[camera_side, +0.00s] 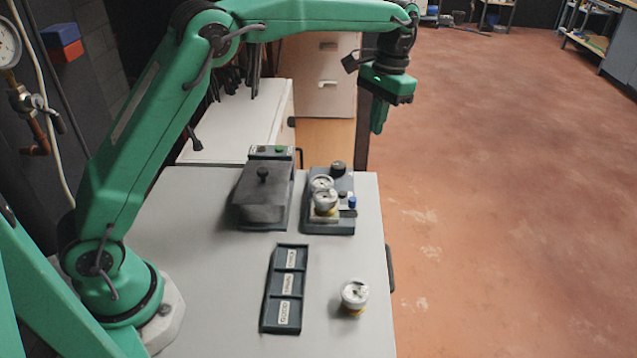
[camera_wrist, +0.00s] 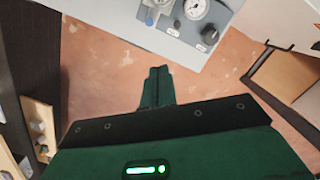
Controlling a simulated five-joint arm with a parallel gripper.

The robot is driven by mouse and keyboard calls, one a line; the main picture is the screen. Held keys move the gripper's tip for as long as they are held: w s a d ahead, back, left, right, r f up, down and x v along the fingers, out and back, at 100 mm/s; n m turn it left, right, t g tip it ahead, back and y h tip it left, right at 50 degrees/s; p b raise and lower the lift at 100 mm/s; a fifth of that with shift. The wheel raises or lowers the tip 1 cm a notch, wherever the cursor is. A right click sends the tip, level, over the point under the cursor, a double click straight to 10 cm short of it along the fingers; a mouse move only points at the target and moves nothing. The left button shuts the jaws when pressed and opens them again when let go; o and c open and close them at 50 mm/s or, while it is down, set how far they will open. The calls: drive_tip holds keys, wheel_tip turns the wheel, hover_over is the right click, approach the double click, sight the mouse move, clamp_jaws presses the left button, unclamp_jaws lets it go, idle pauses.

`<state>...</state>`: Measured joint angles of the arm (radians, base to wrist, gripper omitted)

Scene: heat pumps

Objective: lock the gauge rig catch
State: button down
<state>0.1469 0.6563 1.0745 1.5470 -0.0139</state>
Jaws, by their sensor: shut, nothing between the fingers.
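The wrist view shows part of the rig (camera_wrist: 176,38) at the top, with one gauge, a black knob and the blue part. I cannot tell which part is the catch or how it is set. My green gripper (camera_side: 378,130) is shut and empty, pointing down, above and beyond the rig's far right side. Its closed fingers also show in the wrist view (camera_wrist: 157,72), apart from the rig.
A dark lidded box (camera_side: 262,210) stands left of the rig. A drawer cabinet (camera_side: 326,75) stands behind. Open floor (camera_side: 500,180) lies right.

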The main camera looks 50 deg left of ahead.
drive_tip(key=w+d+f+g, duration=0.1)
drive_tip(key=w+d+f, duration=0.1)
drive_tip(key=f, duration=0.3)
drive_tip(key=shift+w+f, duration=0.4)
drive_tip(key=shift+w, duration=0.1)
drive_tip(key=shift+f, duration=0.15)
drive_tip(key=x, duration=0.9)
drive_tip(key=shift+s+a+f, duration=0.1)
drive_tip(key=shift+s+a, duration=0.05)
drive_tip(key=shift+s, duration=0.05)
drive_tip(key=shift+s+f, duration=0.2)
drive_tip(key=shift+s, duration=0.05)
drive_tip(key=shift+s+a, duration=0.15)
drive_tip(key=shift+s, duration=0.7)
drive_tip(key=shift+s+a, duration=0.15)
drive_tip(key=shift+s, duration=0.75)
